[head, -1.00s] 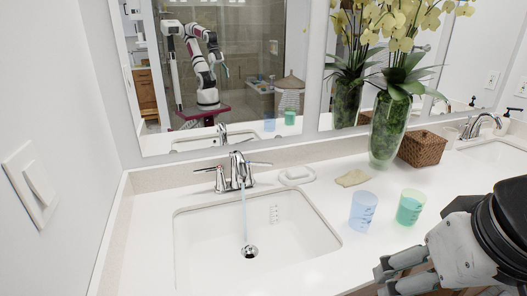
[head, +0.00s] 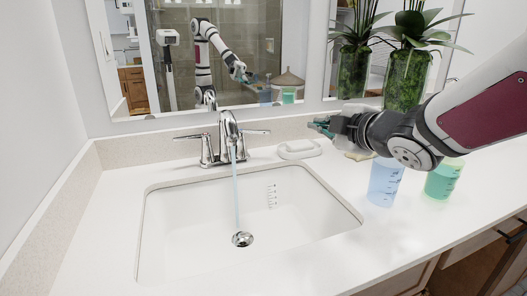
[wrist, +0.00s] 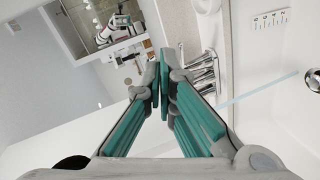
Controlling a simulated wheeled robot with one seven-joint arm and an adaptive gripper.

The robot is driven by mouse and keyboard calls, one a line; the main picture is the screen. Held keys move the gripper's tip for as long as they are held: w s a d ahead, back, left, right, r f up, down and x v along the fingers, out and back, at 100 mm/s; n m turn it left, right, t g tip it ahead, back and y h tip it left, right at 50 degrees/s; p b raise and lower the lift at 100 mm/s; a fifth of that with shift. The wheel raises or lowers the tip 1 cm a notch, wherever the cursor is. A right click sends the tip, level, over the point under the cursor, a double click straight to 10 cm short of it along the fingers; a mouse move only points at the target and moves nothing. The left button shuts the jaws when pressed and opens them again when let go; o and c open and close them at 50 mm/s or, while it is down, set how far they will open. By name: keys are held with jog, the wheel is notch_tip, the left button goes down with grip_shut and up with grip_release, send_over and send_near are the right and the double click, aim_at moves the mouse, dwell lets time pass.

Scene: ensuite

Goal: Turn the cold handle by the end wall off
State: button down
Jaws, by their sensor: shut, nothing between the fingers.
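The chrome tap (head: 229,135) stands behind the left basin, near the end wall (head: 38,120). Its left handle (head: 188,137) points toward that wall and its right handle (head: 256,132) points the other way; no cold mark is readable. A thin water stream (head: 237,195) runs from the spout to the drain. My gripper (head: 322,126) is shut and empty, to the right of the right handle and apart from it, above the counter. In the wrist view the closed teal fingers (wrist: 161,80) show beside the tap (wrist: 203,75).
The soap dish (head: 299,149) lies on the counter under my gripper. A blue cup (head: 385,182) and a green cup (head: 443,178) stand below my arm. A vase (head: 404,80) stands behind it. The mirror (head: 260,45) is close behind the tap. The counter left of the basin (head: 142,225) is clear.

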jog(key=w+a+f+n+g+y+b, duration=0.1)
jog(key=w+a+f+n+y+b, duration=0.15)
jog(key=a+f+n+y, duration=0.3)
jog(key=b, duration=0.3)
send_near(251, 131)
jog(key=shift+n+g, duration=0.3)
jog(key=shift+n, duration=0.05)
jog(key=x, duration=0.4)
jog(key=shift+w+a+r, duration=0.15)
jog(key=shift+w, duration=0.15)
jog(key=shift+w+d+n+g+y+p, duration=0.3)
jog(key=shift+w+n+g+y+p, duration=0.2)
jog(key=shift+w+p, duration=0.15)
jog(key=shift+w+d+n+g+y+p, duration=0.25)
jog(key=shift+w+n+g+y+p, duration=0.25)
jog(key=shift+p, duration=0.3)
jog(key=shift+w+d+n+g+y+p, duration=0.35)
jog(key=shift+w+g+p, duration=0.15)
jog(key=shift+w+p, duration=0.2)
